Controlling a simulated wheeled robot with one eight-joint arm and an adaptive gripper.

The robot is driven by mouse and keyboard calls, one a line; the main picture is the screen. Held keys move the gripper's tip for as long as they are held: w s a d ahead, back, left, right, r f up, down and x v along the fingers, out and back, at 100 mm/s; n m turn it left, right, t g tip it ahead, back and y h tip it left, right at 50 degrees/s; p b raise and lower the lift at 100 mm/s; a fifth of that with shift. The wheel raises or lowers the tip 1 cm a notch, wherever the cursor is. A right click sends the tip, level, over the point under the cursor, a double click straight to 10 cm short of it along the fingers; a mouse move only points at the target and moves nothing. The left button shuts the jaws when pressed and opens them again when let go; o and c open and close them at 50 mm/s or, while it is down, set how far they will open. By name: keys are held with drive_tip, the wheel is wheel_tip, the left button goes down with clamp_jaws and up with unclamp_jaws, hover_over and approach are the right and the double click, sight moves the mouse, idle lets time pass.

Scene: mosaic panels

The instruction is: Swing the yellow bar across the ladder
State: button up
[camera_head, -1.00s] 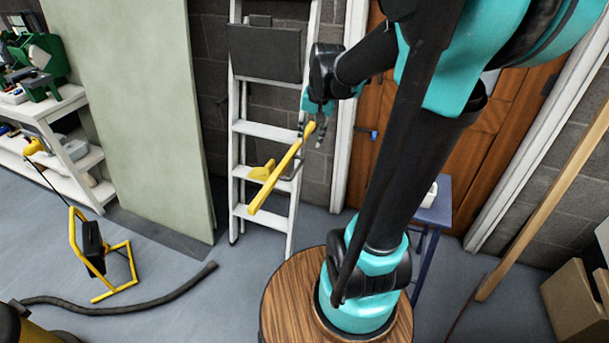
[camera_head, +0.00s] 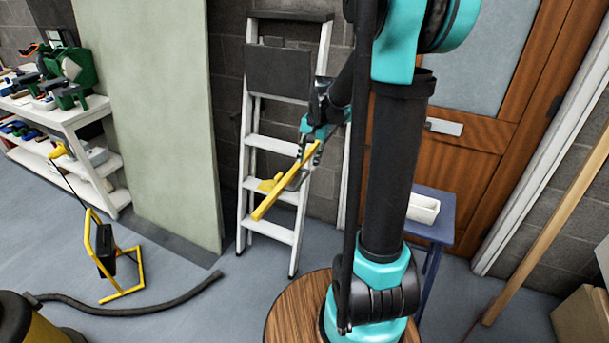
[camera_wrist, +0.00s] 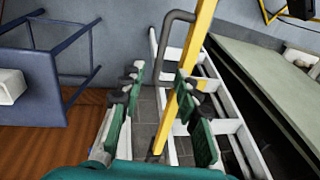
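The yellow bar (camera_head: 286,187) slants across the right side of the white stepladder (camera_head: 252,183), its lower left end in front of the steps. A short yellow piece (camera_head: 268,184) and a grey bent rod sit beside it. My gripper (camera_head: 311,143) is at the bar's upper right end. In the wrist view, the bar (camera_wrist: 198,45) passes between my spread fingers (camera_wrist: 160,88), close to the right one. The grey bent handle (camera_wrist: 164,40) lies beyond the fingertips. Whether a finger touches the bar is hard to tell.
A blue stool (camera_head: 446,222) with a white box (camera_head: 423,208) stands right of my arm by the wooden door (camera_head: 462,150). A pale panel (camera_head: 150,120) leans left of the ladder. A black hose (camera_head: 150,307) and a yellow-framed stand (camera_head: 120,262) are on the floor.

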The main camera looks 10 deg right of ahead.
sight(303, 178)
drive_tip(key=f, duration=0.4)
drive_tip(key=a+f, duration=0.1)
drive_tip(key=f, duration=0.1)
drive_tip(key=shift+w+f, duration=0.4)
clamp_jaws()
